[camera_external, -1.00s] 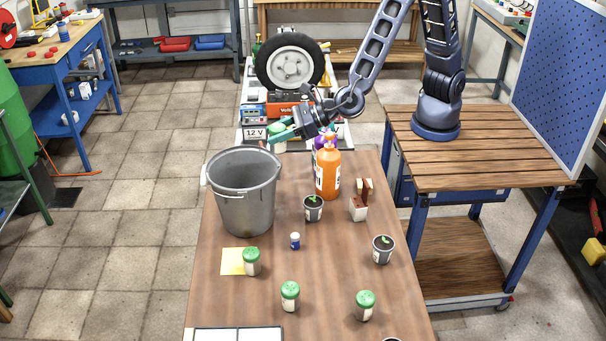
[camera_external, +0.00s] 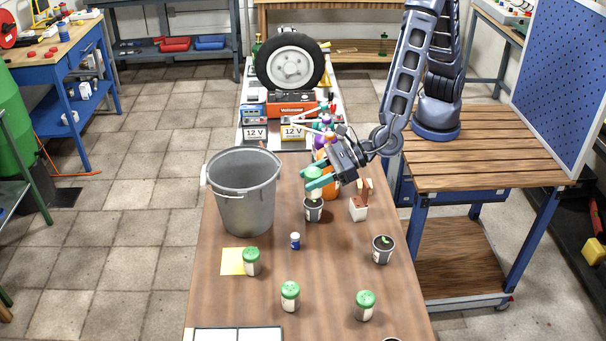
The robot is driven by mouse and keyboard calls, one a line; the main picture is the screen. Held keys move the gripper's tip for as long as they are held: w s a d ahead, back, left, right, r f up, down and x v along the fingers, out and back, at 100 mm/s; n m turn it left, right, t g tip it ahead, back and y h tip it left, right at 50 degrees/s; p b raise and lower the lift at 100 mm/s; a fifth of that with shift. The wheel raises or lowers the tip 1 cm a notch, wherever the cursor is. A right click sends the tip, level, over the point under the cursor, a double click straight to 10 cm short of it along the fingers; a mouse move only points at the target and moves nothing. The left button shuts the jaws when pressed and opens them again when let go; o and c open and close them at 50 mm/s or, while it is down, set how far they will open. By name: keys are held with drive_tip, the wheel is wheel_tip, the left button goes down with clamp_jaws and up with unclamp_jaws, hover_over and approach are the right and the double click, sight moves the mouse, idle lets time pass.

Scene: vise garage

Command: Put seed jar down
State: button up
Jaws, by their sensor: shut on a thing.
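My gripper (camera_external: 318,180) is shut on a seed jar with a green lid (camera_external: 312,172) and a pale body. The fingers partly cover this jar. It appears above the small plant pot (camera_external: 313,212) in the picture; I cannot tell its height over the table. Similar green-lidded jars stand upright on the brown table (camera_external: 225,305): one at the yellow note (camera_external: 232,262), one at the front middle (camera_external: 290,297) and one at the front right (camera_external: 365,306).
A grey bucket (camera_external: 245,205) stands at left. An orange bottle (camera_external: 330,188) is partly hidden behind my gripper. A white pot (camera_external: 358,209), another plant pot (camera_external: 382,250) and a small blue-and-white bottle (camera_external: 295,240) stand nearby. Bare table lies between the front jars.

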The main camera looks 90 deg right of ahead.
wheel_tip(320, 180, down, 19)
idle(0.6)
drive_tip(key=shift+f, duration=0.15)
drive_tip(key=o, duration=1)
drive_tip(key=shift+s+r, duration=0.1)
drive_tip(key=shift+r, duration=0.1)
drive_tip(key=shift+o, duration=0.4)
drive_tip(key=v, duration=0.7)
drive_tip(key=shift+s+r, duration=0.1)
drive_tip(key=shift+s, duration=0.05)
